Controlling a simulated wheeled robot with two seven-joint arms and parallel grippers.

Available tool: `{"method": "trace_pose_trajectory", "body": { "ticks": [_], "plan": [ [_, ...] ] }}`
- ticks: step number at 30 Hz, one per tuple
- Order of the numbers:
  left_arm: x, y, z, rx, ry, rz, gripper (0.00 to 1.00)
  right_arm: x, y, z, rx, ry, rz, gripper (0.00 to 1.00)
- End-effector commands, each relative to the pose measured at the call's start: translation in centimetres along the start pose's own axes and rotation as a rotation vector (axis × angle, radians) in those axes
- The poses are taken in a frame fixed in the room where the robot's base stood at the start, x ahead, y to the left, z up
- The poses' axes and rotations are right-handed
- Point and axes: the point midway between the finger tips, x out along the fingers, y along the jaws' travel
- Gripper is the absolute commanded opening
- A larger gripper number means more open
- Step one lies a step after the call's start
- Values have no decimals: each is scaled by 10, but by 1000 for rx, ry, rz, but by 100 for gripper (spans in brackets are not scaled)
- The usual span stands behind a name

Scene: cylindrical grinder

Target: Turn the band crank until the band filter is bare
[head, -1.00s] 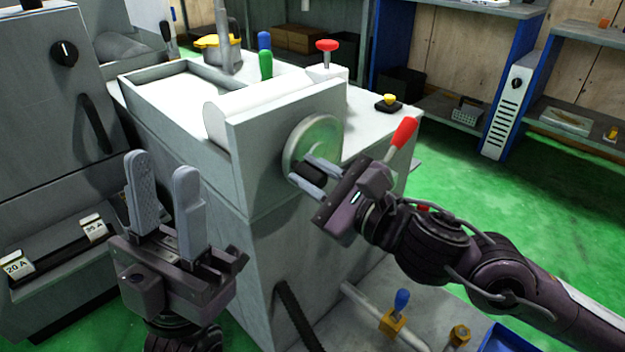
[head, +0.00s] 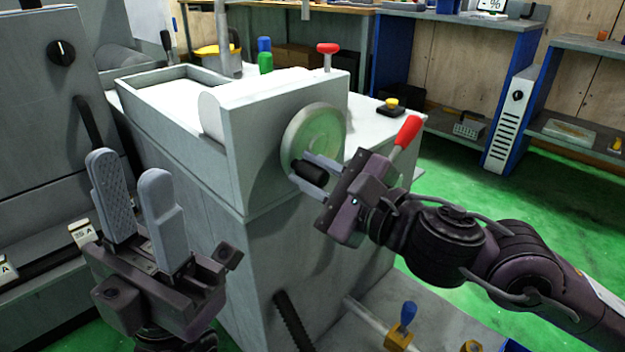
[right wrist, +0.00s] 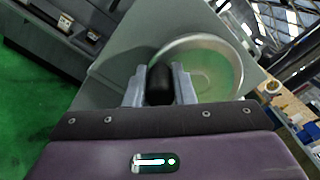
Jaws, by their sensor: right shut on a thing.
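The band crank is a round metal wheel (head: 322,132) on the end face of the grey machine box, with a black handle (head: 309,173) on its lower left part. My right gripper (head: 312,174) is shut on the black handle, one finger on each side. In the right wrist view the handle (right wrist: 160,84) sits between the fingers, with the wheel (right wrist: 205,68) behind it. My left gripper (head: 136,210) is open and empty, fingers up, in front of the machine at left. I cannot make out the band filter for certain; a pale roll (head: 212,115) shows beside the box.
A red-handled lever (head: 406,131) stands just behind my right gripper. A yellow button on a black base (head: 390,106) and a red knob (head: 327,50) are on the machine top. A blue-handled valve (head: 405,318) is low in front. Green floor is free at right.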

Motion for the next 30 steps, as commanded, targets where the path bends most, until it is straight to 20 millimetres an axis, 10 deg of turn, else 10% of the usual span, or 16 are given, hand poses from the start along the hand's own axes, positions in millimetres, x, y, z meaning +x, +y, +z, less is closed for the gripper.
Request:
{"method": "trace_pose_trajectory", "body": {
  "ticks": [14,15,19,30],
  "plan": [
    [3,-2,-3,5,24,-4,36,0,1,-2,-15,3,3,0],
    [2,-2,-3,5,24,-4,36,0,1,-2,-15,3,3,25],
    [2,-2,-2,5,21,-5,36,0,1,-2,-15,2,2,42],
    [-4,0,0,2,8,4,36,0,0,-3,-16,0,1,44]
  ]
}}
